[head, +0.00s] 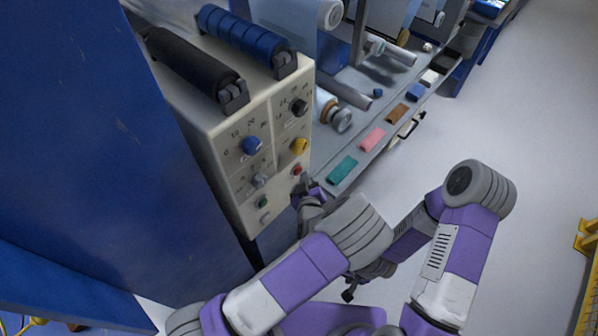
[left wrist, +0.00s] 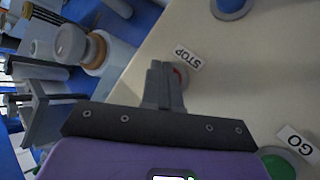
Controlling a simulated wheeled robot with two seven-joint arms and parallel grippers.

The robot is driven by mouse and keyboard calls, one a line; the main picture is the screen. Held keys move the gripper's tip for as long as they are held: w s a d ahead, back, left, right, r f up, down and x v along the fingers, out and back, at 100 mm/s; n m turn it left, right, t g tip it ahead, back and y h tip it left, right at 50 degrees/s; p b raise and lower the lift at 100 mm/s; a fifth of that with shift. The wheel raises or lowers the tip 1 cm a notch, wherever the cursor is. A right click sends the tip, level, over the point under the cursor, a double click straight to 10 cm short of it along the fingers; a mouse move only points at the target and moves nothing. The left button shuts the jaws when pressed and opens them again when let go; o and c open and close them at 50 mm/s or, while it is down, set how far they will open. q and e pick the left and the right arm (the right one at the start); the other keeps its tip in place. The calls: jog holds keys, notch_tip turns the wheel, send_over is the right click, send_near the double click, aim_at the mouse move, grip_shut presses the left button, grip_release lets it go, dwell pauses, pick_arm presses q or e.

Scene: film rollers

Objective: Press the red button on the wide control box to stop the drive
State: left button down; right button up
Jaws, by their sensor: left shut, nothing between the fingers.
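The wide control box (head: 228,128) is cream-coloured, with knobs and buttons on its front panel. The red button (head: 297,170) is low on the panel's right side. My left gripper (head: 303,186) is shut and empty, just below and in front of it. In the left wrist view, the shut fingers (left wrist: 163,82) point at the panel beside the STOP label (left wrist: 187,57). My right gripper (head: 349,291) is low in the head view, mostly hidden behind the arms.
A green button (head: 262,202) by the GO label (left wrist: 299,143) sits lower left. Black (head: 190,65) and blue (head: 245,38) rollers lie on top.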

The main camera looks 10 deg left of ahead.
pick_arm(q)
jog(key=shift+w+a, duration=0.3)
jog(key=shift+a, duration=0.1)
dwell(0.8)
jog(key=shift+d, duration=0.1)
jog(key=shift+s+d+b, duration=0.3)
jog(key=shift+s+d, duration=0.25)
jog(key=shift+d, duration=0.05)
jog(key=shift+d, duration=0.1)
jog(key=s+d, duration=0.1)
jog(key=d, duration=0.1)
jog(key=s+d, duration=0.2)
dwell(0.4)
dwell(0.7)
